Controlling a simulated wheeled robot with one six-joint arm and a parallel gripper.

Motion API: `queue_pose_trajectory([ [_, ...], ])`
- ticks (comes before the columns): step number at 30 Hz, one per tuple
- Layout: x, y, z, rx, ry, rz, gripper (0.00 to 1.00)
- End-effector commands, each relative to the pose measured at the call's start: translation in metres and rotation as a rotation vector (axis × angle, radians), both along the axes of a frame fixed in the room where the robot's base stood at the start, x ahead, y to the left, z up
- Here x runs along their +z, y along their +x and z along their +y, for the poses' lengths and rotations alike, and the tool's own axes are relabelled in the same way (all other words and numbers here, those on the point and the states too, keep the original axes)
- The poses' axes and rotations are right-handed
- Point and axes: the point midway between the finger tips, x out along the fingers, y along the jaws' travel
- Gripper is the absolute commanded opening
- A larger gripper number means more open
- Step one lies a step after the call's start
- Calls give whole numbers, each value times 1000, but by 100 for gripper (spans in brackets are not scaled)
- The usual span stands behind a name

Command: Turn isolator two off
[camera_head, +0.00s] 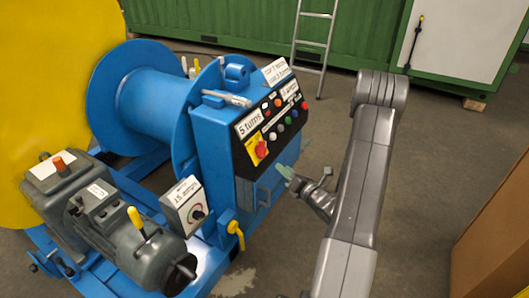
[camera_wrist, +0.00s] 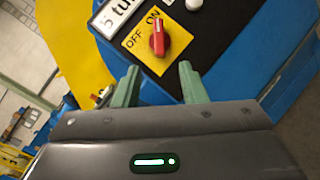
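A red rotary switch (camera_wrist: 158,42) sits on a yellow plate (camera_wrist: 174,58) marked ON and OFF. In the wrist view its handle stands nearly upright, its upper end close to the word ON. The same red switch shows in the head view (camera_head: 261,149) at the lower left of the black panel. I see no label naming it isolator two. My gripper (camera_wrist: 158,85) has its two green fingers apart with nothing between them, just below the switch in the wrist view. In the head view my gripper (camera_head: 287,173) is in front of the panel's lower part, apart from the switch.
The black panel (camera_head: 268,128) on the blue cabinet (camera_head: 212,125) carries several coloured buttons and a "5 turns" label (camera_head: 248,123). A small white dial box (camera_head: 187,205) stands at the left, near a yellow handle (camera_head: 236,231). A cardboard box (camera_head: 490,225) is at right. Open floor lies between.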

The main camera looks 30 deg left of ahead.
Motion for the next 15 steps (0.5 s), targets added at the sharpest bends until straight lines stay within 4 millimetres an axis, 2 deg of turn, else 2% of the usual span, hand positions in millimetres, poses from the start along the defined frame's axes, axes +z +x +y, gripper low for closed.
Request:
queue_pose_trajectory([
  [9,0,30,59,6,-1,-3,38],
  [15,1,47,91,4,-1,-2,38],
])
